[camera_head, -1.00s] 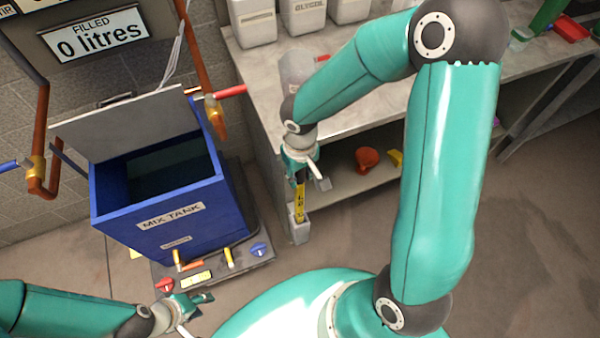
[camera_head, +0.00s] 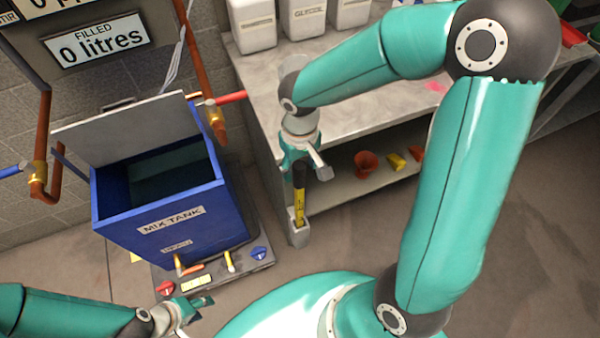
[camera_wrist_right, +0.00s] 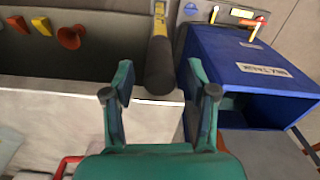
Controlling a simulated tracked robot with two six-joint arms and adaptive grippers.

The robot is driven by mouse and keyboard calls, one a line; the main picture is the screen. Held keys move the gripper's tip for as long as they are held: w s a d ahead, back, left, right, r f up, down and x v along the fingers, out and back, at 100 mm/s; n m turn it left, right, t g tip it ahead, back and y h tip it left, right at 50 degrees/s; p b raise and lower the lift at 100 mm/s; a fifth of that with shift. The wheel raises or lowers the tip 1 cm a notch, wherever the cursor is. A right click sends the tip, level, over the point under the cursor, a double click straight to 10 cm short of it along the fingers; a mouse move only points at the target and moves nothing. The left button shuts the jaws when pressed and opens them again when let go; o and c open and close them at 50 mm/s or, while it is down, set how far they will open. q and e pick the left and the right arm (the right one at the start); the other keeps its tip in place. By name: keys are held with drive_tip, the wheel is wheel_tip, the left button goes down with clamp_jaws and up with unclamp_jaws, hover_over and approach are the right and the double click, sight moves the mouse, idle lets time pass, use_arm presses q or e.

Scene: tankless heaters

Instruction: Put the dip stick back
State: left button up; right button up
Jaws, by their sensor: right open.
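The dip stick (camera_head: 299,203) has a black handle and a yellow marked part. It stands upright in a grey holder (camera_head: 298,235) by the bench's near left corner; its lower end is hidden in the holder. My right gripper (camera_head: 306,172) is open and empty just above the handle. In the right wrist view, the dip stick's black handle (camera_wrist_right: 160,72) shows between the spread fingers of the right gripper (camera_wrist_right: 159,88), with no visible contact. My left gripper (camera_head: 196,314) is at the lower left, its fingers apart and empty, away from the stick.
The blue mix tank (camera_head: 172,222), lid raised, stands left of the holder. The grey bench (camera_head: 350,110) is behind, carrying white containers (camera_head: 302,18). A red funnel (camera_head: 366,164) is on its lower shelf. The floor to the right is clear.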

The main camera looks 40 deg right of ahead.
wheel_tip(320, 180, up, 6)
drive_tip(key=shift+f, duration=0.15)
use_arm(q)
drive_tip(key=shift+r, duration=0.2)
idle(0.4)
